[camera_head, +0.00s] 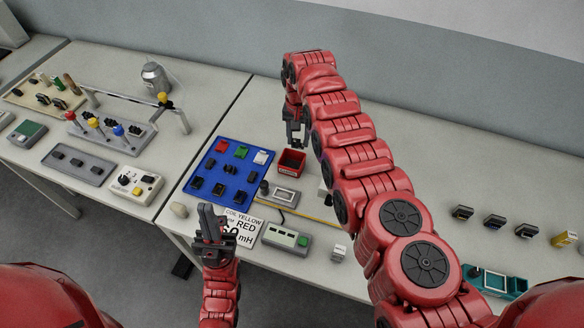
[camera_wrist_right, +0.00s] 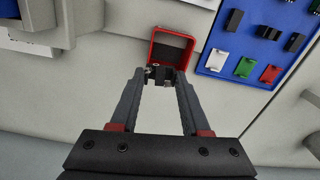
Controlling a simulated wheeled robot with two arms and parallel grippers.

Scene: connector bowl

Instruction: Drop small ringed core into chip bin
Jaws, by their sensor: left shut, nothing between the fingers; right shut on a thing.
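The chip bin is a small open red box (camera_head: 290,171) on the table, right of the blue mat; it also shows in the right wrist view (camera_wrist_right: 175,32). My right gripper (camera_head: 297,143) reaches over from the right and points down just behind and above the bin. In the right wrist view its fingertips are shut on a small dark core (camera_wrist_right: 160,78), seen against the near edge of the bin. Its rings are too small to make out. My left gripper (camera_head: 210,212) is shut and empty, raised in front of the blue mat.
A blue mat (camera_head: 213,190) holds several black, red, green and white blocks. A printed card (camera_head: 243,232), a grey meter (camera_head: 286,238) and another device (camera_head: 281,194) lie in front of the bin. My right arm hides part of the table right of the bin.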

